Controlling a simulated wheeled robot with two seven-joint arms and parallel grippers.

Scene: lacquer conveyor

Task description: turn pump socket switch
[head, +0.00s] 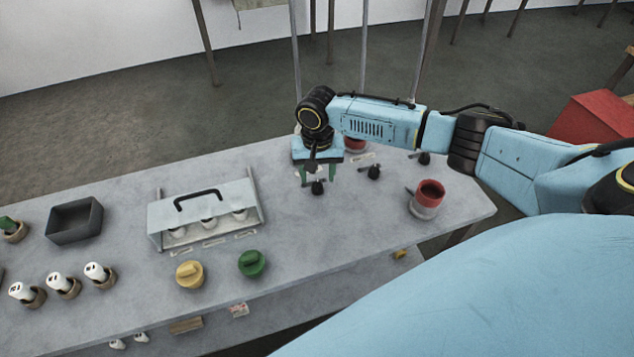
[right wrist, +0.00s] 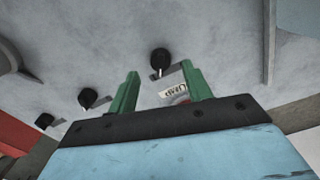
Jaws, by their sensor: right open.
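Several small black rotary switches stand in a row on the grey table. The nearest one (head: 317,187) is just at my right gripper (head: 318,176); two others, the middle one (head: 374,172) and the far one (head: 424,158), stand to its right. In the right wrist view, one switch (right wrist: 160,58) lies just beyond the gap between the green fingertips (right wrist: 159,70), with two more (right wrist: 87,98) (right wrist: 44,120) to the left. A white label (right wrist: 173,90) shows between the fingers; its text is unreadable. My right gripper is open and empty, pointing down. I cannot tell which switch is the pump's.
A clear-fronted case with a black handle (head: 198,197) stands left of the gripper. The table between is clear.

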